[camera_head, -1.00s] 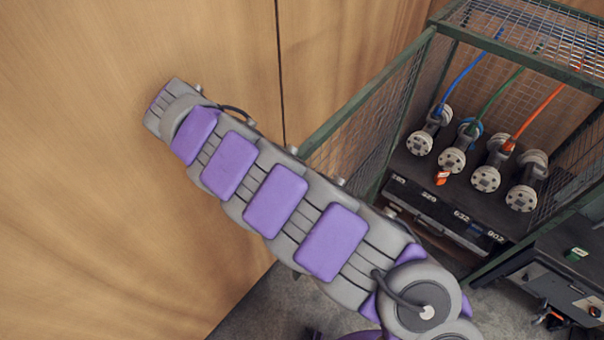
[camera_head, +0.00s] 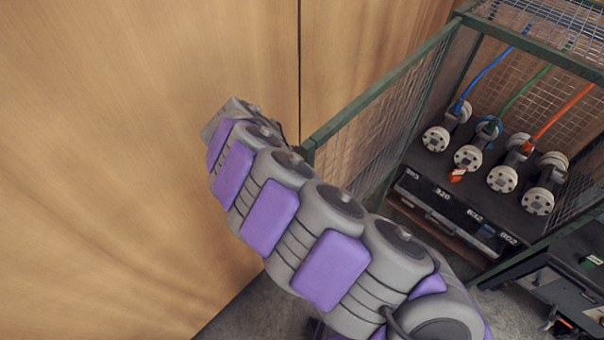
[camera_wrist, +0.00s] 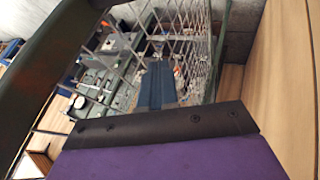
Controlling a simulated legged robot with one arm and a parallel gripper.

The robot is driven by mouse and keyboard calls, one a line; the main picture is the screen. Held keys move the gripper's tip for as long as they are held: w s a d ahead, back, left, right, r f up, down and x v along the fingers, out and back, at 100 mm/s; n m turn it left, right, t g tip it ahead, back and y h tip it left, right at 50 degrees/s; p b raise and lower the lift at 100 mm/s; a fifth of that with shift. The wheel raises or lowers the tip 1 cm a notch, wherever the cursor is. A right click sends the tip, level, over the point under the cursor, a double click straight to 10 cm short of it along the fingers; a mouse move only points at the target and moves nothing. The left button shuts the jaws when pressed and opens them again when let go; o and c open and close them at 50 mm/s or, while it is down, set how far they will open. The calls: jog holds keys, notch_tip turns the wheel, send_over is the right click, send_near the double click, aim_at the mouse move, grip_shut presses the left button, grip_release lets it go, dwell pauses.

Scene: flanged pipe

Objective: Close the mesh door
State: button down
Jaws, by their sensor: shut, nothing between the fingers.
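The mesh door (camera_head: 390,110) has a green frame and stands open, swung out from the left side of the cage toward me. My arm reaches up and left in the head view, and its far end is just left of the door's free edge. The fingers are hidden there. In the wrist view a dark green frame bar (camera_wrist: 48,62) crosses close at the upper left, with mesh (camera_wrist: 190,50) behind it. My gripper (camera_wrist: 156,72) shows as narrow blue-grey fingers, shut and empty, in front of the mesh. I cannot tell whether it touches the door.
The cage (camera_head: 590,65) holds several flanged pipe ends (camera_head: 502,178) with coloured cables over a numbered dark box (camera_head: 455,215). A wooden wall (camera_head: 110,150) stands close at the left. A black case (camera_head: 560,285) is at the lower right. Grey floor shows below the arm.

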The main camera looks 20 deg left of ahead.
jog(key=shift+s+d, duration=0.3)
jog(key=shift+d, duration=0.55)
